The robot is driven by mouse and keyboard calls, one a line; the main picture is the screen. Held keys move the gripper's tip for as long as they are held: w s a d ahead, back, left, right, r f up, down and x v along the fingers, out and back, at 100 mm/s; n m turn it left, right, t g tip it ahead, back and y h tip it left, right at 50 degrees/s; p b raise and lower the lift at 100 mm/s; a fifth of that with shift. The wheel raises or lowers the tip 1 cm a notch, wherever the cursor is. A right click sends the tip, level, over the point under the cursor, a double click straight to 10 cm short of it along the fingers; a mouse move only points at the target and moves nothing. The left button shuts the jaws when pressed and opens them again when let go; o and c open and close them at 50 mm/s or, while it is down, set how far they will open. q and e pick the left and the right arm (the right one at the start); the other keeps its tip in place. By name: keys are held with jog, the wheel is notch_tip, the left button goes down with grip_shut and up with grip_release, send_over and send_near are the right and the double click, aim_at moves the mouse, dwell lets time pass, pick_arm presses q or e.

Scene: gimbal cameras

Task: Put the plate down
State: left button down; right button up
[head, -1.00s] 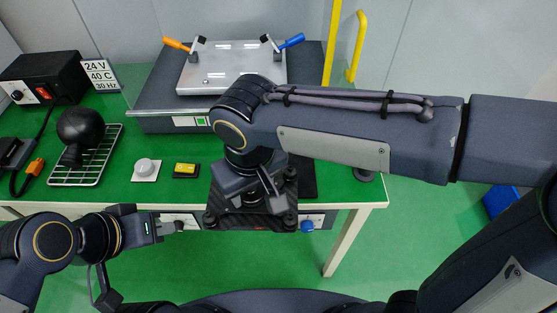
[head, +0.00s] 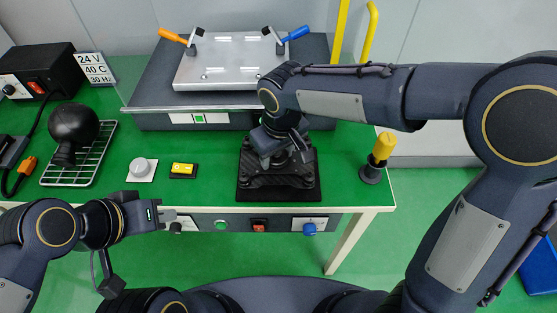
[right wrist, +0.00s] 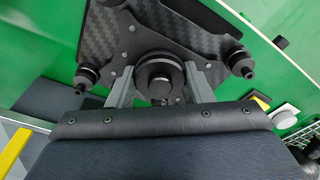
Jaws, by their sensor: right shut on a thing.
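A dark carbon-fibre plate (head: 270,181) with round posts at its corners is over a black mat (head: 245,195) near the front edge of the green bench. My right gripper (head: 287,157) is above the plate and shut on its round black central hub. In the right wrist view, the two grey fingers (right wrist: 160,88) are on either side of the hub, and the plate (right wrist: 133,38) shows its weave. The mat (right wrist: 205,8) shows behind it. I cannot tell whether the plate touches the mat. My left gripper (head: 170,215) is in front of the bench edge, away from the plate; its jaw opening is unclear.
A silver-topped machine (head: 235,60) with orange and blue handles stands behind the plate. A yellow-topped post (head: 382,150) stands right. A yellow-and-black block (head: 183,170), a white knob (head: 141,168) and a wire rack (head: 90,165) with a black tool lie left.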

aim_at(279, 162)
jog(key=shift+w+d+f, duration=0.1)
jog(key=shift+w+f, duration=0.15)
jog(key=shift+w+d+f, duration=0.1)
jog(key=shift+w+f, duration=0.05)
jog(key=shift+f, duration=0.8)
jog(key=shift+w+f, duration=0.1)
jog(key=shift+f, duration=0.8)
jog(key=shift+f+b, duration=0.15)
jog(key=shift+b, duration=0.2)
jog(key=o, duration=1.1)
jog(key=shift+o, duration=0.2)
